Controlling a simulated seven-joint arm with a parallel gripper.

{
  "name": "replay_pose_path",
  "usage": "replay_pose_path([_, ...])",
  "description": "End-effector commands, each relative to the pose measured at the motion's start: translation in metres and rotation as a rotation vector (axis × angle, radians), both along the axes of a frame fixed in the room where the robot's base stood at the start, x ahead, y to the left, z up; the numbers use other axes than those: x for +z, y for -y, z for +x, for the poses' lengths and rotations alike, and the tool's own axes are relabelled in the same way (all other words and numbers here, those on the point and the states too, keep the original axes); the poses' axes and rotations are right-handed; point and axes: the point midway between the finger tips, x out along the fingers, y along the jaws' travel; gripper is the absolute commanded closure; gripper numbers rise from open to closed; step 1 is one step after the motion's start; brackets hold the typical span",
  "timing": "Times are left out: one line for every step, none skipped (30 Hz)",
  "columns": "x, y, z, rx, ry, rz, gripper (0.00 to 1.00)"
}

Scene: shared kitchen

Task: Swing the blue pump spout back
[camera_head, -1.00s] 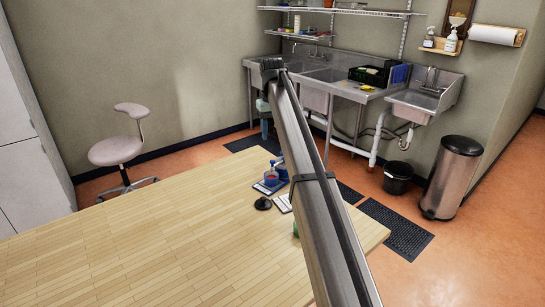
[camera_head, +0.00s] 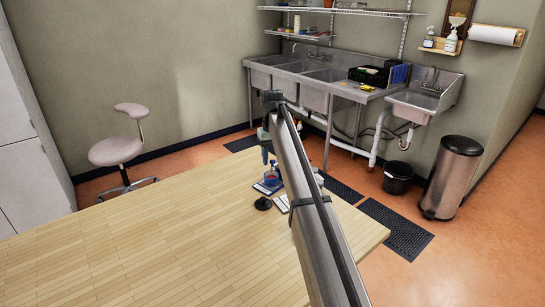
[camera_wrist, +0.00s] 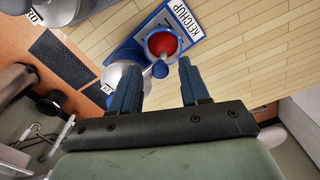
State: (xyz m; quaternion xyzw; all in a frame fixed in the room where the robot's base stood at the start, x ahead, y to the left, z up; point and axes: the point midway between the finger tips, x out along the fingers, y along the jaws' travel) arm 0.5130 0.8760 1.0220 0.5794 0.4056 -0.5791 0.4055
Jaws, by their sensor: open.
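A silver-topped pump dispenser (camera_wrist: 119,76) with blue parts is partly hidden behind my left finger in the wrist view. Its blue spout tip (camera_wrist: 160,69) sits over a blue-rimmed cup of red contents (camera_wrist: 163,43). The cup is on a blue-edged card reading KETCHUP (camera_wrist: 180,22). My gripper (camera_wrist: 161,64) is open, with one blue finger on each side of the spout tip in the picture. Contact cannot be told. In the head view the blue dispenser group (camera_head: 271,180) stands on the wooden table, just below my gripper (camera_head: 265,158).
A second silver-and-blue dispenser (camera_wrist: 62,10) stands at the upper left of the wrist view. A black round object (camera_head: 262,203) and a white card (camera_head: 283,203) lie near the group. The left of the wooden table (camera_head: 130,240) is clear. Sinks (camera_head: 320,75) stand beyond.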

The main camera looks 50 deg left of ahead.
Motion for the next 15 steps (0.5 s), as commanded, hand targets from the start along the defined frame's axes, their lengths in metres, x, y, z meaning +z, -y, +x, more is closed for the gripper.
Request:
replay_pose_path([0.0,0.0,0.0,0.0,0.0,0.0,0.54])
replay_pose_path([0.0,0.0,0.0,0.0,0.0,0.0,0.55])
replay_pose_path([0.0,0.0,0.0,0.0,0.0,0.0,0.59])
replay_pose_path([0.0,0.0,0.0,0.0,0.0,0.0,0.62])
replay_pose_path([0.0,0.0,0.0,0.0,0.0,0.0,0.65])
replay_pose_path([0.0001,0.0,0.0,0.0,0.0,0.0,0.69])
replay_pose_path([0.0001,0.0,0.0,0.0,0.0,0.0,0.72])
replay_pose_path([0.0001,0.0,0.0,0.0,0.0,0.0,0.74])
replay_pose_path([0.0001,0.0,0.0,0.0,0.0,0.0,0.78])
replay_pose_path([0.0001,0.0,0.0,0.0,0.0,0.0,0.81])
replay_pose_path([0.0001,0.0,0.0,0.0,0.0,0.0,0.84])
replay_pose_path([0.0001,0.0,0.0001,0.0,0.0,0.0,0.88])
replay_pose_path([0.0001,0.0,0.0001,0.0,0.0,0.0,0.91])
replay_pose_path([0.0001,0.0,0.0001,0.0,0.0,0.0,0.94])
replay_pose_path([0.0001,0.0,0.0001,0.0,0.0,0.0,0.97])
